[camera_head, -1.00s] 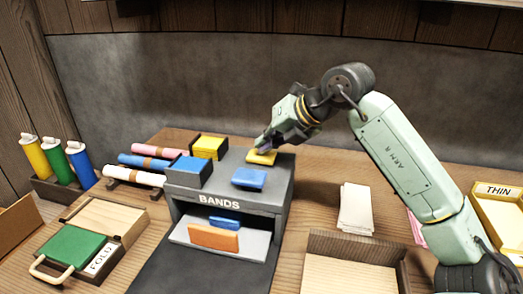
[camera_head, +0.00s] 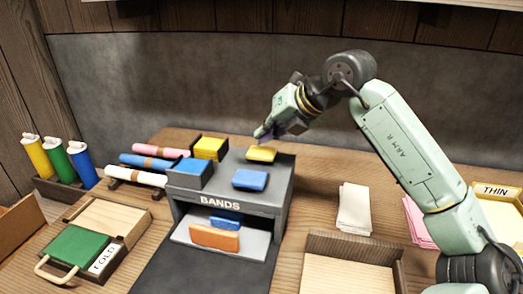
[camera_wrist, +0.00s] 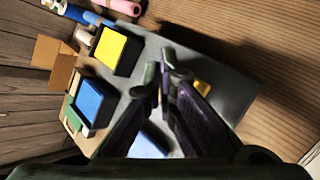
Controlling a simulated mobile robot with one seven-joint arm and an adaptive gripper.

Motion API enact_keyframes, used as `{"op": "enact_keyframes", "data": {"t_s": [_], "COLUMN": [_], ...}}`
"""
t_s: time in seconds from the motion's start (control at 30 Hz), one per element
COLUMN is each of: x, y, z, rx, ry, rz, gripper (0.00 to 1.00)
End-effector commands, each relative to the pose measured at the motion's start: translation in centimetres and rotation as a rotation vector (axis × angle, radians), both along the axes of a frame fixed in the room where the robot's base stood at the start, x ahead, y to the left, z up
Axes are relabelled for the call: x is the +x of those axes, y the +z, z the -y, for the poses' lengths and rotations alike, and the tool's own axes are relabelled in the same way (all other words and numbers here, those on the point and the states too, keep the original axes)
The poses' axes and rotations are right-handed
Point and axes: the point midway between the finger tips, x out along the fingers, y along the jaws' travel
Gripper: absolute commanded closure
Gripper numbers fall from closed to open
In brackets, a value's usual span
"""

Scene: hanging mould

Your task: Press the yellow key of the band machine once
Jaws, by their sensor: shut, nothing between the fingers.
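The band machine (camera_head: 279,187) is a dark grey box marked BANDS, standing on the wooden table. Its flat yellow key (camera_head: 261,154) is on the top at the right rear, with a flat blue key (camera_head: 250,179) in front of it. In the wrist view the yellow key (camera_wrist: 202,87) shows partly behind a finger. My gripper (camera_head: 262,134) is shut and empty, pointing down just above the yellow key, with a visible gap between them. In the wrist view its fingertips (camera_wrist: 166,75) are together.
A raised yellow block (camera_head: 210,147) and a raised blue block (camera_head: 190,174) stand on the machine's left side. An orange band piece (camera_head: 214,237) and a blue one lie in the front opening. White sheets (camera_head: 354,208) and an open tray (camera_head: 350,246) are at right.

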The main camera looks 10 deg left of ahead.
Motion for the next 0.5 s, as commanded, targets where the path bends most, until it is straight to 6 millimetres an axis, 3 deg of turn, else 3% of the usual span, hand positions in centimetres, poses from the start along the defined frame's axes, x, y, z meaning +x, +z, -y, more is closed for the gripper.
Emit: {"op": "enact_keyframes", "data": {"t_s": [0.5], "x": [0.0], "y": [4.8], "z": [0.0], "rx": [0.000], "ry": [0.000], "rz": [0.000], "gripper": [1.00]}}
